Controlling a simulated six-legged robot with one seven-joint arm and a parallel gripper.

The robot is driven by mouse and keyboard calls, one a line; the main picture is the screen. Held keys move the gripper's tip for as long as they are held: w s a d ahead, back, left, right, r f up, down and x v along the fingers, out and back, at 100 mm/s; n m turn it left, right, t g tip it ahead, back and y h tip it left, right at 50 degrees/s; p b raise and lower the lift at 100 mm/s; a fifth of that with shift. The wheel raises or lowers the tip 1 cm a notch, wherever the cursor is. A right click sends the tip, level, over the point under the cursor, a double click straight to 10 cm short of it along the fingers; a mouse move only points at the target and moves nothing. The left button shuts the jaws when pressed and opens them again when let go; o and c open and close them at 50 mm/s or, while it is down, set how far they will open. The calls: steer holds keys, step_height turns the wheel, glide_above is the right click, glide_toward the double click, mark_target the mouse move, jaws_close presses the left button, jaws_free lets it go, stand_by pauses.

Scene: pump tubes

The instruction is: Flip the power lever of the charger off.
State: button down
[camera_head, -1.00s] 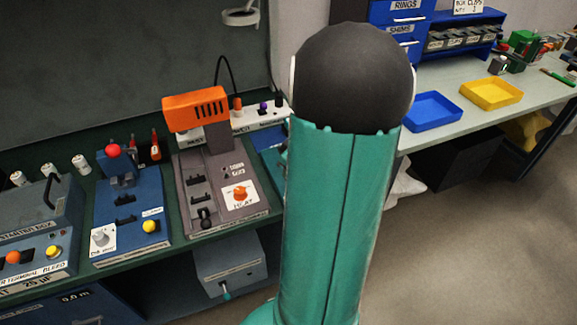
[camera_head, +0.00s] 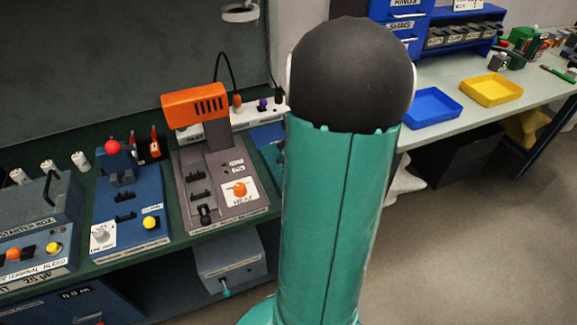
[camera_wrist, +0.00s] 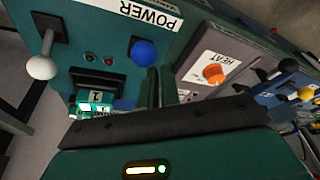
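In the wrist view, a teal panel (camera_wrist: 105,30) marked POWER, apparently the charger, fills the upper left. A lever with a white ball end (camera_wrist: 41,66) comes out of a dark slot at its left; I cannot tell its switch position. A blue knob (camera_wrist: 143,52) sits right of it, and a dark slot with a small green and white piece (camera_wrist: 95,107) lies below. My gripper (camera_wrist: 160,84) shows as two dark teal fingers close together, seemingly shut and empty, right of the lever and apart from it. In the head view my arm hides the gripper and most of this panel.
A grey unit with an orange HEAT knob (camera_head: 240,188) stands left of my arm, and a blue unit with a red ball (camera_head: 112,147) stands beyond it. Blue (camera_head: 432,107) and yellow (camera_head: 491,90) trays lie on the right bench. Open floor is at lower right.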

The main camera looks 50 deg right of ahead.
steer(key=shift+s+r, duration=0.1)
steer(key=shift+s, duration=0.7)
steer(key=shift+s+r, duration=0.2)
steer(key=shift+s, duration=0.05)
steer(key=shift+w, duration=0.15)
steer(key=s+a+r, duration=0.4)
steer(key=s+r, duration=0.1)
steer(key=r, duration=0.2)
steer(key=w+a+r, duration=0.3)
steer(key=a, duration=0.5)
steer(key=w+a+r, duration=0.3)
steer(key=a+r, duration=0.1)
steer(key=a, duration=0.4)
steer(key=s+a+r+t, duration=0.1)
steer(key=a+r, duration=0.1)
steer(key=a, duration=0.5)
steer(key=s+a+r, duration=0.2)
steer(key=a, duration=0.6)
steer(key=shift+m+t, duration=0.3)
steer(key=shift+t, duration=0.1)
steer(key=shift+d+r, duration=0.1)
steer(key=shift+d, duration=0.15)
